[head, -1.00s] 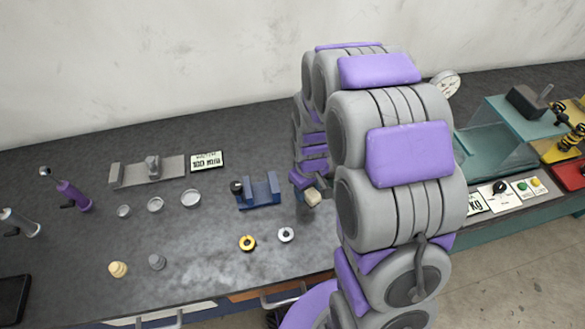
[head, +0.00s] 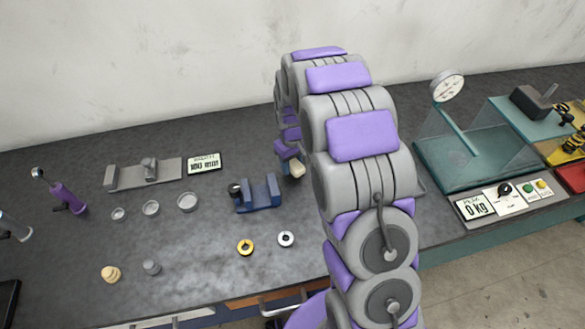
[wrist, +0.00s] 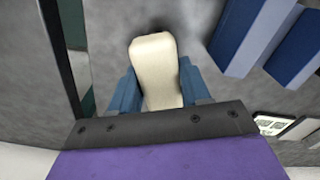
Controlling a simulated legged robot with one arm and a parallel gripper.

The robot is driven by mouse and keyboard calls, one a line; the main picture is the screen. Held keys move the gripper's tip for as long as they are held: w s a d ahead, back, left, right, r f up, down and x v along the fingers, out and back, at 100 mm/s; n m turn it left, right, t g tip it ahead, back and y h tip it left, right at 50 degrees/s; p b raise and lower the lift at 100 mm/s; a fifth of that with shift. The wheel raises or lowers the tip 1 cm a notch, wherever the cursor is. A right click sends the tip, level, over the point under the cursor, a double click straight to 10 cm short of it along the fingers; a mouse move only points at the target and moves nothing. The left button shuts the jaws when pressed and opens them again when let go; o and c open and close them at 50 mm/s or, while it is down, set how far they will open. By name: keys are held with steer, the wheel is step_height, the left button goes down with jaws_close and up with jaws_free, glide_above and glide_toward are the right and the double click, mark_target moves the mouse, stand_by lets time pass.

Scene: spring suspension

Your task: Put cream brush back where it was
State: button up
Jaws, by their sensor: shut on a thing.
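The cream brush (head: 297,168) shows in the head view just right of the blue vise-like fixture. In the wrist view the cream brush (wrist: 155,75) is a pale, rounded block between two blue fingers. My gripper (wrist: 155,92) is shut on it, with the grey tabletop behind. In the head view my gripper (head: 290,158) is partly hidden by my arm. I cannot tell whether the brush touches the table.
The blue fixture (head: 258,193) stands left of my gripper. Several small dishes sit at left.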

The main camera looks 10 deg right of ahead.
step_height(320, 180, down, 2)
steer(key=shift+f+b, duration=0.25)
steer(key=shift+b, duration=0.1)
steer(key=o, duration=0.9)
steer(key=shift+o, duration=0.2)
